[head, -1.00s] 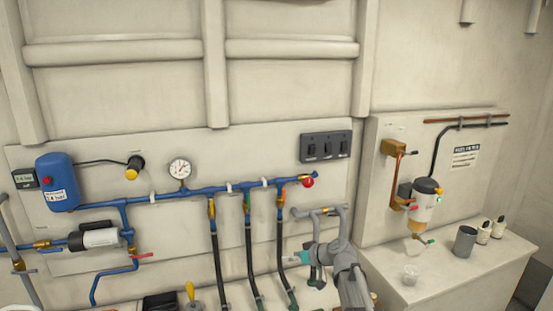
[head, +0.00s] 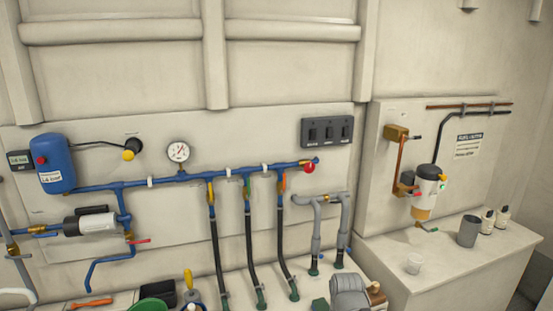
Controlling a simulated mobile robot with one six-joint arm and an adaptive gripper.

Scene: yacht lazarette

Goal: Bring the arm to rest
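Blue pipework (head: 150,187) with a gauge (head: 178,152), a blue tank (head: 56,165) and black hoses (head: 249,250) runs along the wall.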

